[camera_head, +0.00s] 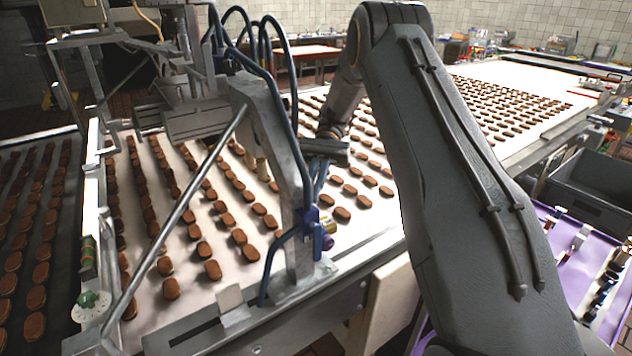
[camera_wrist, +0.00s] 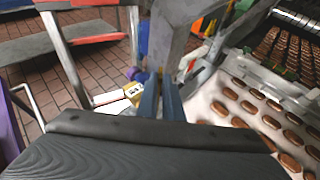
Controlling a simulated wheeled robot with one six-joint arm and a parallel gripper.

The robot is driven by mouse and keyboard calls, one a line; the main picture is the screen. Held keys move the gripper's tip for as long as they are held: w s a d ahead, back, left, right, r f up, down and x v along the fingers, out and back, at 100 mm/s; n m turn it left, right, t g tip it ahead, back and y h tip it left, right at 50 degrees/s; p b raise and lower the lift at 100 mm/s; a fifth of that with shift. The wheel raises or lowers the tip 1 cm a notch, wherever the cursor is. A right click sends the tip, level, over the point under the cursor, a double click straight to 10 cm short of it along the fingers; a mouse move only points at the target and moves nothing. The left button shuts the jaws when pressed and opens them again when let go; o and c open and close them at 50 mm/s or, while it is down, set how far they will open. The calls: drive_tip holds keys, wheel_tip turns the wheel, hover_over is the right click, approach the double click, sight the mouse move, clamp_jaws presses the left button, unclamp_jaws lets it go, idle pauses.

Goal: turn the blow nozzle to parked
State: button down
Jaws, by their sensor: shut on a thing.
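The blue fitting (camera_head: 317,228) on the grey upright post of the machine appears to be the blow nozzle. A blue hose runs from it, and a small purple knob sits at its lower right. My gripper (camera_head: 317,196) reaches down to the top of this fitting beside the post. In the wrist view the two blue fingers of my gripper (camera_wrist: 161,84) are close together against the post. They are shut on the nozzle, but the grip itself is mostly hidden. The nozzle's exact angle is too small to read.
A white conveyor belt (camera_head: 344,232) with rows of brown sandwich biscuits runs behind the grey post (camera_head: 292,225). A slanted metal rod (camera_head: 180,210) and a white dial (camera_head: 92,307) stand at left. A grey crate (camera_head: 590,190) and a purple surface lie at right.

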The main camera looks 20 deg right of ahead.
drive_tip(key=shift+w+a+n+g+h+p, duration=0.15)
drive_tip(key=shift+n+g+h+p, duration=0.2)
drive_tip(key=shift+p, duration=0.5)
drive_tip(key=c, duration=1.9)
unclamp_jaws()
drive_tip(key=shift+f+b, duration=0.15)
drive_tip(key=shift+b, duration=0.85)
